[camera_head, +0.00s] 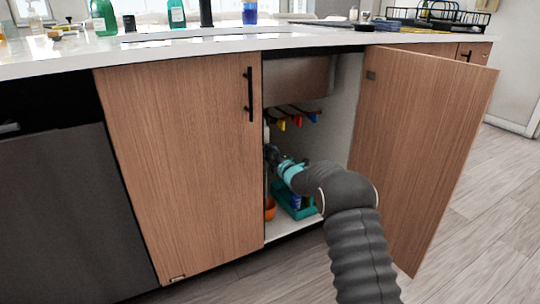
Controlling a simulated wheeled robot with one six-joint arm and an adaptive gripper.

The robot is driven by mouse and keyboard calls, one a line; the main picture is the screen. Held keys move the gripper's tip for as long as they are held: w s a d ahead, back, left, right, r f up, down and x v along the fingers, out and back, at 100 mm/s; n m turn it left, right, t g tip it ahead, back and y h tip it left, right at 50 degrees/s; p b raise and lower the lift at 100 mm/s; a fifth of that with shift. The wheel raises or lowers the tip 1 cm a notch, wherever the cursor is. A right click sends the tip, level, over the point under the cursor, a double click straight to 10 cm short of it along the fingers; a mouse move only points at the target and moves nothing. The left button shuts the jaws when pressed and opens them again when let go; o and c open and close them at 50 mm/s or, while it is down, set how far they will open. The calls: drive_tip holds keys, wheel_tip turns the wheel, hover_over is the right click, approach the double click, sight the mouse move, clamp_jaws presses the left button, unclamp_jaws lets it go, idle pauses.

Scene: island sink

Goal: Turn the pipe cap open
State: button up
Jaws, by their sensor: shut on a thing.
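My gripper (272,154) is inside the open sink cabinet, at the left edge of the opening, beside a pale upright pipe (267,134). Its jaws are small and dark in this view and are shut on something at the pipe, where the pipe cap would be. The cap itself cannot be made out; the gripper and the closed left door hide that spot. My arm reaches in from the lower right through the opening.
The right cabinet door (425,150) stands wide open beside my arm; the left door (185,165) is shut. Valves with coloured handles (297,120) hang above my gripper. A teal caddy (290,206) and an orange item (269,208) stand below. The sink basin (297,82) is overhead.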

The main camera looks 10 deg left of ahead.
drive_tip(key=shift+s+a+f+n, duration=0.15)
drive_tip(key=shift+a+n, duration=0.1)
drive_tip(key=shift+n, duration=0.15)
drive_tip(key=o, duration=1)
drive_tip(key=shift+a, duration=0.1)
drive_tip(key=shift+o, duration=0.2)
drive_tip(key=shift+d, duration=0.3)
drive_tip(key=v, duration=1.2)
drive_tip(key=shift+m, duration=0.3)
